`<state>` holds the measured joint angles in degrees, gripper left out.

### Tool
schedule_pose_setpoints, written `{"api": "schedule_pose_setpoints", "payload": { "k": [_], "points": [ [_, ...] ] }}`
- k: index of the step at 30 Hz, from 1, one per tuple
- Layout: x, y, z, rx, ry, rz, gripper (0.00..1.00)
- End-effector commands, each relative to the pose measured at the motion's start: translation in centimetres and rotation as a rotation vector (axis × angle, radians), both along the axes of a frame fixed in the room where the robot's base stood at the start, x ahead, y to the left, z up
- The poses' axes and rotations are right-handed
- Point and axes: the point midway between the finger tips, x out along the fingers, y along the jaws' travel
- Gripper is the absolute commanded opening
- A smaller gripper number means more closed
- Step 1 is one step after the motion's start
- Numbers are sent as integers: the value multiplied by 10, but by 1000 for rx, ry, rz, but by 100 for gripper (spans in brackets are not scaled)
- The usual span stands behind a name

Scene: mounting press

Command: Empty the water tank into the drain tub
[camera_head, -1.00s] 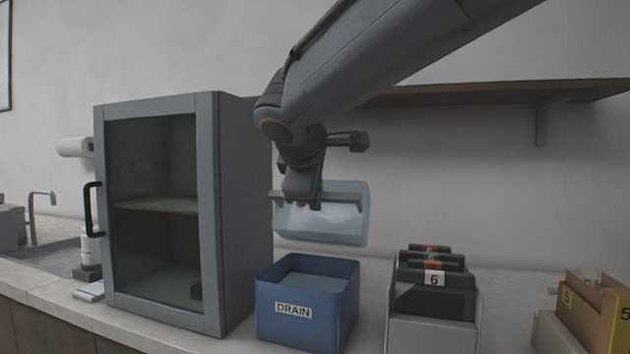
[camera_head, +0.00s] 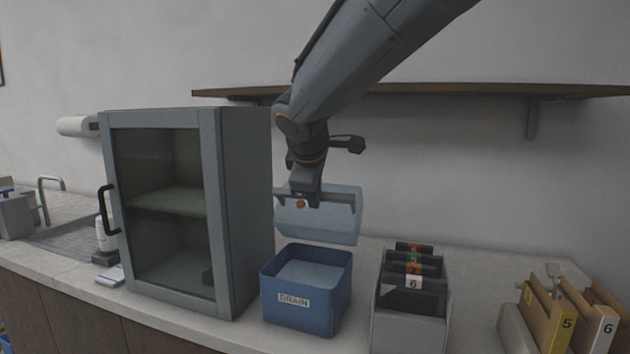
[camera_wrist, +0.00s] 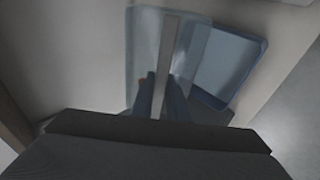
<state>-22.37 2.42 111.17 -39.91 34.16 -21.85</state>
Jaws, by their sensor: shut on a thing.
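The water tank (camera_head: 335,222) is a clear, pale blue box held in the air in the head view, slightly tilted. My gripper (camera_head: 314,203) is shut on it, across its near upper side. In the wrist view the tank (camera_wrist: 145,50) shows under my gripper (camera_wrist: 160,95), with a grey bar between the fingers. The blue drain tub (camera_head: 330,315), labelled DRAIN, stands on the counter just below the tank. It also shows right of the tank in the wrist view (camera_wrist: 243,40). The tub is open on top and pale blue inside. I cannot tell how much water the tank holds.
A grey glass-door cabinet (camera_head: 238,200) stands close left of the tub, door shut. A rack with dark numbered folders (camera_head: 412,300) stands to the right, yellow binders (camera_head: 548,315) farther right. A wall shelf (camera_head: 430,92) runs behind my arm. A sink (camera_head: 70,238) is far left.

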Motion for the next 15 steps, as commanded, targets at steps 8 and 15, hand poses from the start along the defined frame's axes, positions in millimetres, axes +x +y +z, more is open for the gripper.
{"api": "schedule_pose_setpoints", "payload": {
  "k": [8,15],
  "points": [
    [4,-3,7,26,62,-2,0],
    [9,-5,9,50,121,-3,0]
  ]
}}
